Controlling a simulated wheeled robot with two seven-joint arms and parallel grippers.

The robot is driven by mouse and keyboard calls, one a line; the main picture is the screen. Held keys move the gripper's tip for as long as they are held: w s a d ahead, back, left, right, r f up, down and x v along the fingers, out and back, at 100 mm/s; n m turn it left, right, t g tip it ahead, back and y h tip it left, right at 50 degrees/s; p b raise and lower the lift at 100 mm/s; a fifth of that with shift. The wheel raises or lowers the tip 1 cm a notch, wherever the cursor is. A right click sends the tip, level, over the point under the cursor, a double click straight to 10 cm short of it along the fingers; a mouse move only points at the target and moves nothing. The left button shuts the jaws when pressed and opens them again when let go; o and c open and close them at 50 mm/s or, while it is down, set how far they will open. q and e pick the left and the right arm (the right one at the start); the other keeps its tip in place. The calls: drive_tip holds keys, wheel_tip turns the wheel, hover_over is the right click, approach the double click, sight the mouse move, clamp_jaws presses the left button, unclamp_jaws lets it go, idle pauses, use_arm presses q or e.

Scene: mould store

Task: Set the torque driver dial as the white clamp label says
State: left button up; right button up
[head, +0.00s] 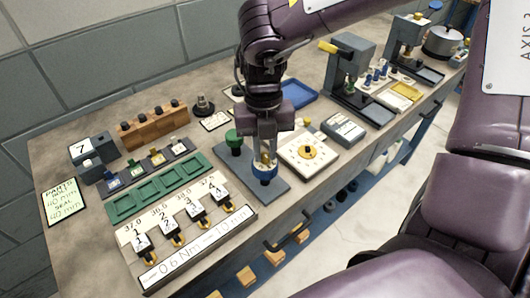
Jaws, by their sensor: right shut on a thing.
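My right gripper (265,151) comes down from above and is shut on a small yellow part. That part sits on top of a blue and white round piece (264,179), likely the torque driver, on a grey board (268,194). The fingers hide much of the yellow part, and I cannot read any dial marks there. My left gripper is not in view.
A green-topped piece (234,138) stands left of the gripper. Numbered clamps (195,211) and a green tray (160,188) are at left. A grey press (350,72) stands farther back.

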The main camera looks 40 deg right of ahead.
drive_tip(key=n, duration=0.4)
idle(0.3)
drive_tip(key=n+h, duration=0.1)
drive_tip(key=n, duration=0.3)
idle(0.4)
drive_tip(key=shift+n, duration=0.6)
drive_tip(key=o, duration=1.3)
drive_tip(key=shift+o, duration=0.2)
